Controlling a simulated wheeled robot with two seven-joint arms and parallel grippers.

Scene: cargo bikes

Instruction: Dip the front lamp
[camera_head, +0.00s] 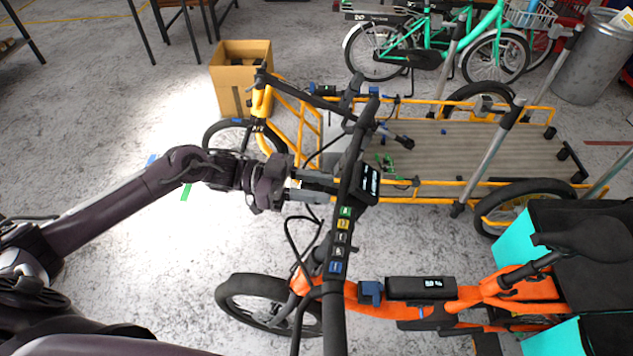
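The orange cargo bike (465,298) stands in front of me with its dark handlebar (334,300) running up the middle. A small lit display (370,182) and a column of coloured buttons (341,239) sit on the handlebar. My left gripper (328,190) reaches in from the left, at the front side of the handlebar beside the display. Its two grey fingers are a little apart, and I cannot tell whether something is held between them. I cannot make out the front lamp; it may be hidden by the gripper or handlebar. My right gripper is not in view.
A bright light patch (120,160) lies on the floor to the left. A yellow cargo bike (440,150) with a flat bed stands beyond, beside a cardboard box (240,80). Teal bikes (490,45) and a metal bin (595,60) are at the back. Cables hang near the gripper.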

